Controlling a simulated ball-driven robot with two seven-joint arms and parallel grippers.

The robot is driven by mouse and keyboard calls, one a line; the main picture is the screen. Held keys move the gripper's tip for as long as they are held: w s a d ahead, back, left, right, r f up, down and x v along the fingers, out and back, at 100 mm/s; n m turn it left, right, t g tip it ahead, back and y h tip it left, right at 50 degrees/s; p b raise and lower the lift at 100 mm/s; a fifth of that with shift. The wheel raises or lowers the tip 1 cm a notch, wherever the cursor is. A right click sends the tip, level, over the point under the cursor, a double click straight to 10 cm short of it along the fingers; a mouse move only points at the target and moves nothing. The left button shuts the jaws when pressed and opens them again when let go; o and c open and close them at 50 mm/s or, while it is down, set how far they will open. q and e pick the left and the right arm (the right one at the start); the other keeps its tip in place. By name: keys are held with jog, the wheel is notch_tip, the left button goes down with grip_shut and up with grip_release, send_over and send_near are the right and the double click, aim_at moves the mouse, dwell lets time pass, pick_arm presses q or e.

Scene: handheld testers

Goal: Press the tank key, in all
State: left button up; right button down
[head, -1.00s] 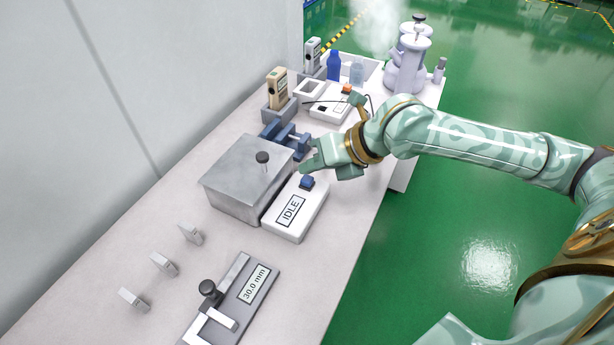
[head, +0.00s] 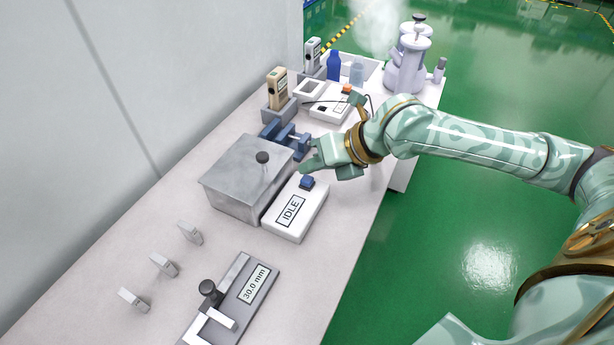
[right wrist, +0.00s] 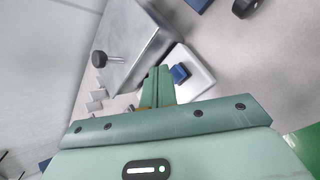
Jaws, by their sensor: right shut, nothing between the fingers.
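The blue key (head: 307,182) stands up from the far end of a white box (head: 311,220) whose display reads IDLE. The box is beside a grey metal tank (head: 230,199) with a black-knobbed lid. My right gripper (head: 307,165) is shut and empty, just beyond and above the blue key, apparently apart from it. In the right wrist view the shut fingers (right wrist: 158,76) are just left of the blue key (right wrist: 181,73), and the tank (right wrist: 127,48) is further left. My left gripper is not in view.
A blue clamp-like fixture (head: 284,138) stands behind the tank. A caliper-like gauge reading 30.0 mm (head: 255,285) is in front. Small grey plates (head: 163,264) stand at left. A second white box with an orange key (head: 346,89) is farther back. The wall borders the table's left.

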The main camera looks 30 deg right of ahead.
jog(key=shift+f, duration=0.15)
jog(key=shift+f, duration=0.25)
jog(key=shift+f, duration=0.15)
dwell(0.5)
jog(key=shift+f, duration=0.4)
dwell(0.5)
jog(key=shift+r, duration=0.1)
jog(key=shift+r+p, duration=0.85)
jog(key=shift+r, duration=0.1)
jog(key=shift+f, duration=0.1)
